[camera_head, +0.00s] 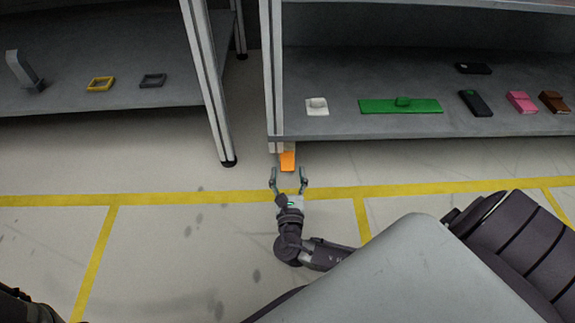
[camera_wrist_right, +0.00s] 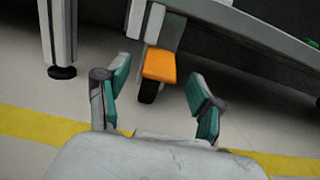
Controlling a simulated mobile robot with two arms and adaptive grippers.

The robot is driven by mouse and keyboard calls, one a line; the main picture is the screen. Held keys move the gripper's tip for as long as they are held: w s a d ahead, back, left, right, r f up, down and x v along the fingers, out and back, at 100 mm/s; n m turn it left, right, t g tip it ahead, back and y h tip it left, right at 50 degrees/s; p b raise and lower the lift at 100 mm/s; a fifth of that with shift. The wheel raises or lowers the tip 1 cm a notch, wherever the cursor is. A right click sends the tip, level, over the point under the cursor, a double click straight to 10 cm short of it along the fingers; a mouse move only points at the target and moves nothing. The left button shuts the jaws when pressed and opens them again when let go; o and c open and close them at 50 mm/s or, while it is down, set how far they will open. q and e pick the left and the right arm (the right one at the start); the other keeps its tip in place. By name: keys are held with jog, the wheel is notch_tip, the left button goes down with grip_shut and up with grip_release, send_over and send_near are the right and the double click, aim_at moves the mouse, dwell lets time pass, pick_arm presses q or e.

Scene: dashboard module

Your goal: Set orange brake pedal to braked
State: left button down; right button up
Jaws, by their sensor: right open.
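The orange brake pedal (camera_head: 287,161) sits low at the foot of the right shelf unit's left post in the head view. In the right wrist view the pedal (camera_wrist_right: 159,65) is a flat orange plate beside a dark caster wheel (camera_wrist_right: 149,90). My right gripper (camera_head: 288,176) is open and empty, its two fingers spread just in front of the pedal. In the wrist view the pedal shows between the gripper's fingers (camera_wrist_right: 157,98), farther off, with no visible contact. My left gripper is not in view.
The right shelf (camera_head: 340,125) holds a green plate (camera_head: 385,106), a white piece (camera_head: 317,106) and several small boxes. The left shelf (camera_head: 120,97) has a separate leg (camera_head: 222,130). Yellow floor tape (camera_head: 180,198) crosses open floor.

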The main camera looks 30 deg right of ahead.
aim_at(288, 171)
jog(key=shift+v, duration=1.95)
